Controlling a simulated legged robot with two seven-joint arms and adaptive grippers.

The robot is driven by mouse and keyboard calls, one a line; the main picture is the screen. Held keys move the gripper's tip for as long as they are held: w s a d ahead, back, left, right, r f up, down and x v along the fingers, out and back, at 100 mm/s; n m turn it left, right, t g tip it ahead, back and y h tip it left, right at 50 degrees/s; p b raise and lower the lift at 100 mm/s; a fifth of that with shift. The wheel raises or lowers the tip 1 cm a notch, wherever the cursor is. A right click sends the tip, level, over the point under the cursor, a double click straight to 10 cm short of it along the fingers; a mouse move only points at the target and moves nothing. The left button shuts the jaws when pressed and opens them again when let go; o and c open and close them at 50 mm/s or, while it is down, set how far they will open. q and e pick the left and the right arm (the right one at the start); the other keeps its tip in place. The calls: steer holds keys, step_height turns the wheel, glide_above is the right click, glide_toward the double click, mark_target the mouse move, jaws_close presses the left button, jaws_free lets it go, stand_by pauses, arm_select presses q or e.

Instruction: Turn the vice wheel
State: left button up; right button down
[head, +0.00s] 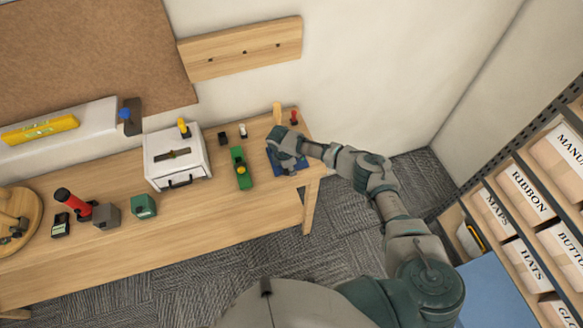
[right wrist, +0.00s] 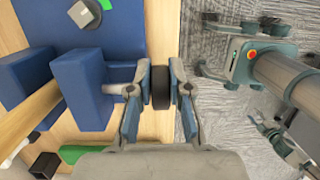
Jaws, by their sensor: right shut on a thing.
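The blue vice (head: 272,156) stands near the right end of the wooden table, largely hidden by my right gripper (head: 284,160) in the head view. In the right wrist view the vice's blue blocks (right wrist: 80,90) fill the left side. The dark vice wheel (right wrist: 160,88) shows edge-on in the middle. My right gripper (right wrist: 160,88) has one finger on each side of the wheel and is shut on it. The wheel cannot be made out in the head view.
On the table, a green thing (head: 240,168) stands just left of the vice and a white drawer box (head: 177,160) further left. A red-topped thing (head: 294,118) stands behind the vice. A shelf of labelled bins (head: 525,190) is at the right.

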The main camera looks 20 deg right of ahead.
steer(key=shift+s+a+h, duration=0.1)
steer(key=shift+a+h, duration=0.05)
steer(key=shift+h, duration=0.75)
steer(key=shift+a+h, duration=0.15)
steer(key=shift+h, duration=0.35)
steer(key=shift+a+f+h+b, duration=0.15)
steer(key=shift+h+b, duration=0.45)
steer(key=shift+h, duration=0.3)
arm_select(q)
step_height(320, 180, down, 11)
steer(key=b, duration=1)
arm_select(e)
steer(key=h, duration=0.5)
steer(key=a+h, duration=0.1)
steer(key=h, duration=0.1)
steer(key=shift+f+h, duration=0.2)
steer(key=shift+h, duration=0.1)
steer(key=h+b, duration=0.1)
steer(key=b, duration=0.2)
steer(key=shift+r+h, duration=0.2)
steer(key=shift+h, duration=0.2)
arm_select(q)
steer(key=w+d+r, duration=0.1)
steer(key=w+d, duration=0.1)
steer(key=w, duration=0.5)
steer(key=shift+w+r, duration=0.3)
steer(key=shift+w, duration=0.05)
arm_select(e)
steer(key=shift+r, duration=0.1)
